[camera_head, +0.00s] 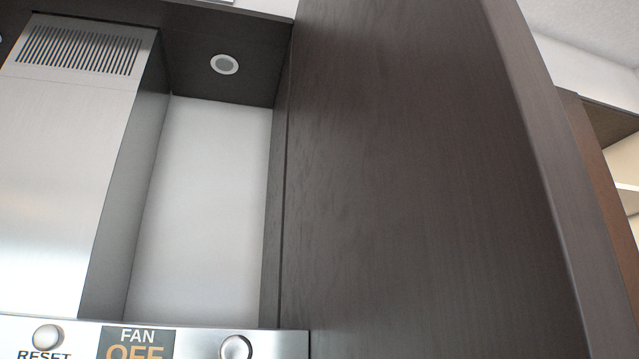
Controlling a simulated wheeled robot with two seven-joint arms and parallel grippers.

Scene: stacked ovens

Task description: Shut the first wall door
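A large dark brown wooden wall door (410,180) fills the middle of the head view. It appears to stand open, swung out toward me, with its lighter narrow edge running down the right side. No handle shows on it. Neither of my grippers is in view, so I cannot see where they are relative to the door.
An open cabinet with a pale shelf (628,190) shows at the far right, beyond the door's edge. A steel range hood (60,200) stands at the left. A control panel (190,342) with round knobs and a fan label crosses the bottom left.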

